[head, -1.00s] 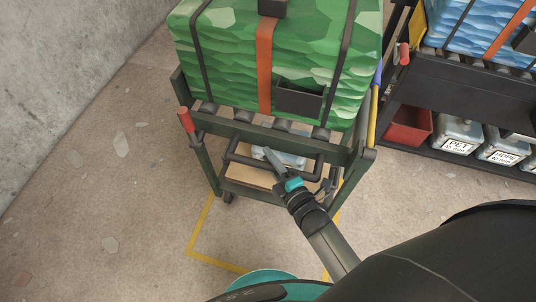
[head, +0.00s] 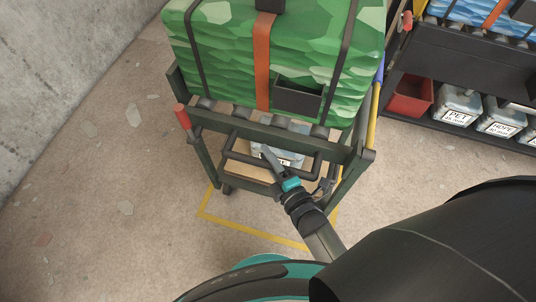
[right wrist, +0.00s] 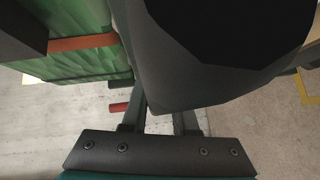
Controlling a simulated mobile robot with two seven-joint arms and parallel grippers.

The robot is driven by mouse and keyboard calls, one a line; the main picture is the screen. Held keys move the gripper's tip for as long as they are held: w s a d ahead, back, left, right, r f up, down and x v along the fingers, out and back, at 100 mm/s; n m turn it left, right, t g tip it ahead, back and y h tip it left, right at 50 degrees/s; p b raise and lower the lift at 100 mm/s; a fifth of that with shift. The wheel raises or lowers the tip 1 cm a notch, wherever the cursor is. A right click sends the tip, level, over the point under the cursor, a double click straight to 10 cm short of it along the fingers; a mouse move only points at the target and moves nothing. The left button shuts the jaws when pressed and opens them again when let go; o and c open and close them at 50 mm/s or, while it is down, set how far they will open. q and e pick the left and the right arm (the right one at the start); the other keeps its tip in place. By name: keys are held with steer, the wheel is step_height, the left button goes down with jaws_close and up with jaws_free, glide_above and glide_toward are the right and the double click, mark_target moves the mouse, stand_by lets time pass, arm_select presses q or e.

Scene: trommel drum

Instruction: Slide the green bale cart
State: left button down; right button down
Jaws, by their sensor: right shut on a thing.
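The green bale cart (head: 340,147) has a dark frame and stands in front of me, carrying a large green bale (head: 225,65) with black straps and an orange band. A dark push handle (head: 240,160) sticks out from its near end. My right gripper (head: 271,160) is shut on the bar of this handle; its fingers partly hide the bar. In the right wrist view, the green bale (right wrist: 85,65) is at the left, and dark parts block the middle, so the grip is hidden there. My left gripper is not in view.
A yellow floor outline (head: 250,233) runs under the cart's near end. A concrete wall (head: 60,80) is at the left. The floor between wall and cart is open.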

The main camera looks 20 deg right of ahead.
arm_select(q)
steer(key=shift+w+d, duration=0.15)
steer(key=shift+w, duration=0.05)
arm_select(e)
steer(key=c, duration=0.7)
jaws_free()
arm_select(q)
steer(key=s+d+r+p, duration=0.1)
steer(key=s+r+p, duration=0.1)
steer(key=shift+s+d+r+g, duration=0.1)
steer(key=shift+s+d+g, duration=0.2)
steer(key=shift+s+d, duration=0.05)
arm_select(e)
steer(key=v, duration=1.5)
steer(key=shift+s, duration=0.1)
